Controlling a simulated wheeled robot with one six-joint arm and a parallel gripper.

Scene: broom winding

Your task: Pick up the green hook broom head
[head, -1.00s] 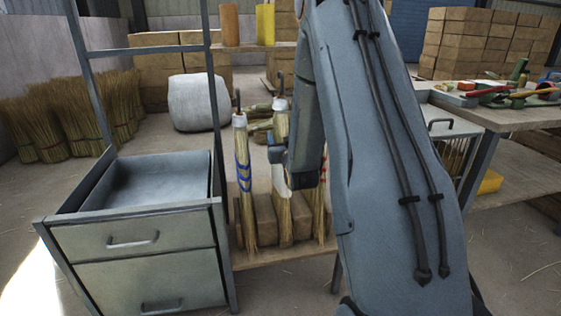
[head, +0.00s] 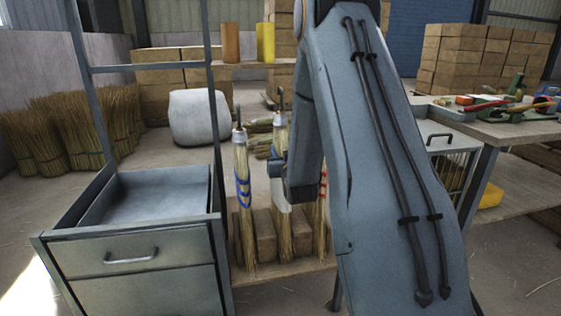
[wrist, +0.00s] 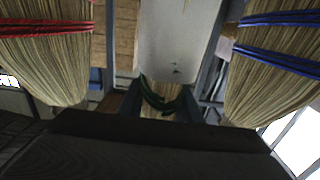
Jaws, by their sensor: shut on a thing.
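The green hook broom head (head: 284,222) is the middle one of three upright broom heads in the head view. A dark hook tops it and a pale tag hangs at its front. In the wrist view its green binding (wrist: 160,101) shows below the pale tag (wrist: 178,40). My gripper (head: 281,176) is shut on it, with a finger on either side of the binding in the wrist view. My arm hides part of my gripper in the head view. Whether the bristles touch the rack is unclear.
A blue-bound broom head (head: 243,190) stands close on the left and a red-bound one (head: 322,188) close on the right, among wooden blocks (head: 264,236). A metal drawer cabinet (head: 130,255) is at left, and a cluttered table (head: 515,125) at right.

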